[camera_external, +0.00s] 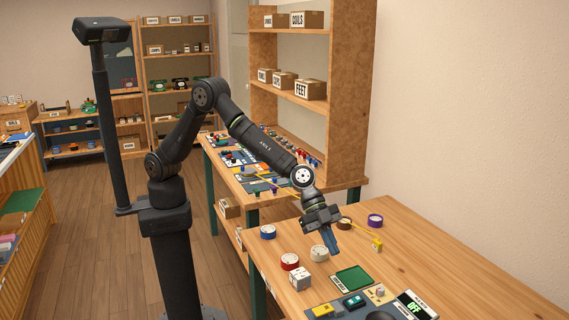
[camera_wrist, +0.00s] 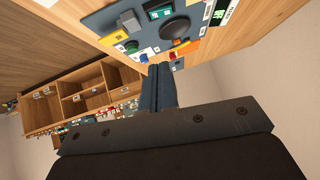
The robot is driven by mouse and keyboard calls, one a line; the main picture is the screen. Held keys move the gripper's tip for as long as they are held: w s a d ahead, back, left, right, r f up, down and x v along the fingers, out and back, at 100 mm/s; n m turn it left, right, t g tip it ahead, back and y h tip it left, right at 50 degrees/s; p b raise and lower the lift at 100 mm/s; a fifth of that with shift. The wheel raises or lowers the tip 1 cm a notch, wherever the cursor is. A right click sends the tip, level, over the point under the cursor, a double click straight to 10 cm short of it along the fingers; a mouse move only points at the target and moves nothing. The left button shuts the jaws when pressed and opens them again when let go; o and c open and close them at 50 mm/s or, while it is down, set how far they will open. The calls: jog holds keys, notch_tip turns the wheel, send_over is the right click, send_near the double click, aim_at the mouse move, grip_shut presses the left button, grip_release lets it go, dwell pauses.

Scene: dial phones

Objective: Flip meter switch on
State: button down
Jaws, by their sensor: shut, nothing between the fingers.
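A blue-grey panel (camera_external: 345,310) lies on the wooden table at the bottom edge of the external view, partly cut off. A dark meter display (camera_external: 415,305) on its right reads "OFF" in green. In the wrist view the panel (camera_wrist: 98,20) is at the top, with a black round dial (camera_wrist: 174,28), a small blue part (camera_wrist: 144,57) and a green-lit display (camera_wrist: 221,10). I cannot tell which small part is the meter switch. My gripper (camera_external: 335,250) is shut and empty, pointing down above the table, behind the panel. Its blue fingers (camera_wrist: 158,70) reach toward the panel's edge.
A white cube (camera_external: 299,278), several tape rolls (camera_external: 319,253) and a green mat (camera_external: 353,279) lie on the table near my gripper. A tall wooden shelf (camera_external: 350,90) stands behind. The table's right side is clear.

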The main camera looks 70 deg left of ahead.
jog(key=shift+w+r+t, duration=0.2)
jog(key=shift+w+t, duration=0.2)
jog(key=shift+w, duration=0.25)
jog(key=shift+d, duration=0.1)
send_over(360, 300)
jog(key=s+a, duration=0.2)
jog(key=a, duration=0.1)
jog(key=f, duration=0.7)
jog(key=shift+w+a, duration=0.1)
jog(key=shift+w, duration=0.15)
jog(key=shift+w+f, duration=0.25)
jog(key=shift+f, duration=0.9)
jog(key=shift+w+f, duration=0.15)
jog(key=shift+f, duration=0.6)
